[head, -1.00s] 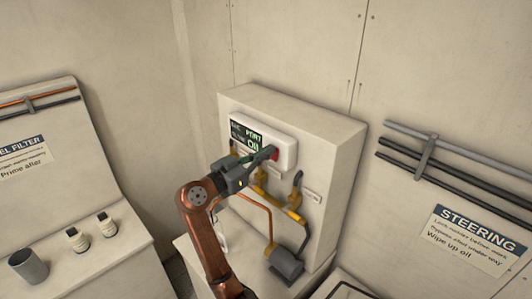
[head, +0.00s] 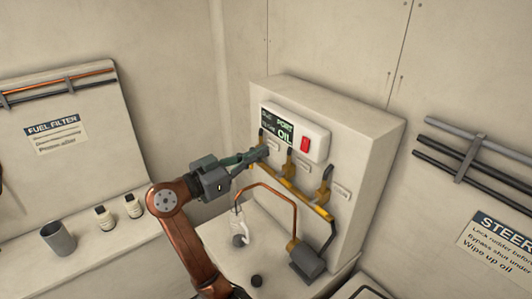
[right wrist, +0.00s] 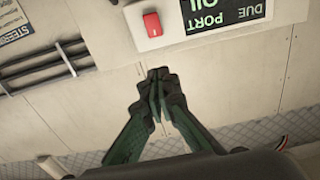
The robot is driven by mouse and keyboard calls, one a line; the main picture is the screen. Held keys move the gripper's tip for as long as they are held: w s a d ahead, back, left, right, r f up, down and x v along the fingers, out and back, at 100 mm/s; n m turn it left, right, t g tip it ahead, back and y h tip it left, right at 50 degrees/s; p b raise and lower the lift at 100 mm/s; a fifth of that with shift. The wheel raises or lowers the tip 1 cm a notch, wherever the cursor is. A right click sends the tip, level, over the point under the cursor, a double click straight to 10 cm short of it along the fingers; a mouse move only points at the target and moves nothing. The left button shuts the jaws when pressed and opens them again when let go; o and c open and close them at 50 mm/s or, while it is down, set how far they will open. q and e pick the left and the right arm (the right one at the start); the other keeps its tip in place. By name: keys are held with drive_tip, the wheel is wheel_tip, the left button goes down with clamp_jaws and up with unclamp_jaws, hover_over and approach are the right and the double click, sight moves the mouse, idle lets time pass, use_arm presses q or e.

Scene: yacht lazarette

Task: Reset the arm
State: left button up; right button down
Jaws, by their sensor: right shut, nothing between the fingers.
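My right gripper (head: 262,153) is shut and empty, in front of the panel cabinet (head: 375,150). Its closed green-grey fingers also show in the right wrist view (right wrist: 157,80). A white box on the cabinet carries a dark display (head: 277,128) reading PORT OIL and a red rocker switch (head: 305,145). The fingertips are apart from the switch, to its left and lower in the head view. The switch also shows in the right wrist view (right wrist: 152,24), beside the display (right wrist: 225,12). My left gripper is not in view.
A grey cup (head: 58,239) and two small bottles (head: 133,206) stand on the left ledge. Dark pipes (head: 470,160) run along the right wall.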

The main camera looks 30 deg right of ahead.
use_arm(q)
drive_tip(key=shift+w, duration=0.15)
use_arm(e)
drive_tip(key=shift+d, duration=0.1)
drive_tip(key=d+f+p, duration=0.2)
drive_tip(key=d+f, duration=0.1)
drive_tip(key=d, duration=0.6)
use_arm(q)
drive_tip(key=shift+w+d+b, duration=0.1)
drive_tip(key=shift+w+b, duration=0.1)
drive_tip(key=shift+b, duration=0.8)
use_arm(e)
drive_tip(key=shift+h, duration=0.5)
drive_tip(key=shift+w+a+f, duration=0.1)
drive_tip(key=shift+a+f, duration=0.1)
drive_tip(key=shift+a, duration=1.15)
drive_tip(key=shift+w+a+f, duration=0.1)
drive_tip(key=shift+a+f, duration=0.05)
drive_tip(key=shift+a, duration=1.2)
